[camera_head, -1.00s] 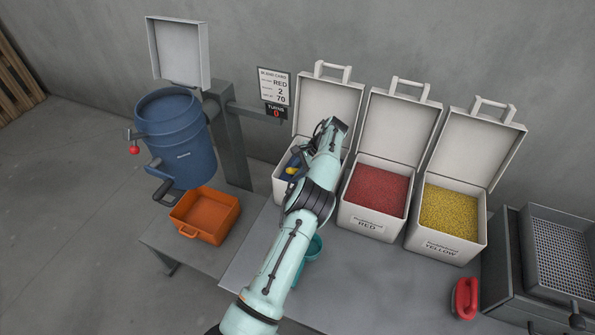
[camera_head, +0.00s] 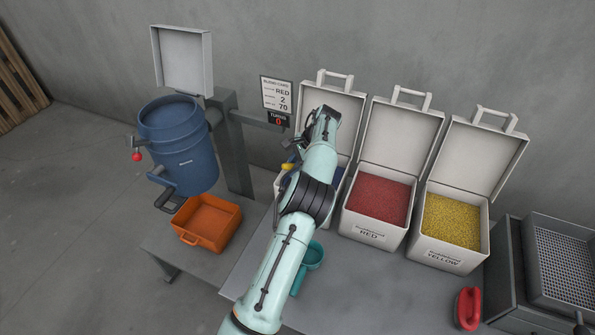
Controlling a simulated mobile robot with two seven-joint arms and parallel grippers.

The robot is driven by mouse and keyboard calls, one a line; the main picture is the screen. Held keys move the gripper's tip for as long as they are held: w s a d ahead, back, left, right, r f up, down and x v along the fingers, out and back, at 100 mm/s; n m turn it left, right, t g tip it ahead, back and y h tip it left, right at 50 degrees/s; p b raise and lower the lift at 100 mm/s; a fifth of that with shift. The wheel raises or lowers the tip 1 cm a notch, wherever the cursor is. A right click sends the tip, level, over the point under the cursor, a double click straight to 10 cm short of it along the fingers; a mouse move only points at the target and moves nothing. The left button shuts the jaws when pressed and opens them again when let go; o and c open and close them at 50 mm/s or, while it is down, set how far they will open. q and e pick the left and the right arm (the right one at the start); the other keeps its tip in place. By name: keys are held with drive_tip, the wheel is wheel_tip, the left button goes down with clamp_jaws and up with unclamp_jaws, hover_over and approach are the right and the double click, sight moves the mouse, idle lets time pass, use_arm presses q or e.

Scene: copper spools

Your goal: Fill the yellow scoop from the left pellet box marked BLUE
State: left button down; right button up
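The left pellet box (camera_head: 278,188) stands with its lid raised. Its front and label are hidden behind my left arm, and a little blue shows inside. The yellow scoop (camera_head: 287,166) shows only as a small yellow piece at the box's left rim, just left of my arm. My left gripper (camera_head: 291,150) is mostly hidden by its own wrist. It appears shut on the scoop, which moves with it. Whether pellets are in the scoop I cannot tell. My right gripper is out of view.
Open boxes of red (camera_head: 378,194) and yellow pellets (camera_head: 452,220) stand to the right. An orange tray (camera_head: 230,225) sits below the blue drum (camera_head: 180,150). A card (camera_head: 277,94) hangs behind.

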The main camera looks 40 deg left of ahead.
sight(285, 165)
use_arm(q)
drive_tip(key=shift+s+a+r+t, duration=0.1)
drive_tip(key=shift+s+r+t, duration=0.1)
drive_tip(key=shift+r, duration=0.25)
drive_tip(key=shift+s+a+r+t, duration=0.1)
drive_tip(key=shift+s+r, duration=0.05)
drive_tip(key=shift+r, duration=0.3)
drive_tip(key=shift+s+a+r+t+h+b, duration=0.2)
drive_tip(key=shift+s+r+t+h+b, duration=0.1)
drive_tip(key=shift+s+r+t+b, duration=0.2)
drive_tip(key=shift+s+a+r+t+h+b, duration=0.2)
drive_tip(key=shift+s+r+t+h+b, duration=0.1)
drive_tip(key=shift+s+r+t+b, duration=0.25)
drive_tip(key=shift+r, duration=0.3)
drive_tip(key=shift+a+r, duration=0.15)
drive_tip(key=shift+r, duration=0.25)
drive_tip(key=shift+t, duration=0.25)
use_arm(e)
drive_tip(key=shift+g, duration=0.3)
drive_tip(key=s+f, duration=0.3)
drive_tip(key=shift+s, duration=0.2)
use_arm(q)
drive_tip(key=shift+r+h, duration=0.15)
drive_tip(key=shift+h, duration=0.15)
drive_tip(key=shift+r+t, duration=0.6)
drive_tip(key=shift+r, duration=0.3)
drive_tip(key=shift+s, duration=0.1)
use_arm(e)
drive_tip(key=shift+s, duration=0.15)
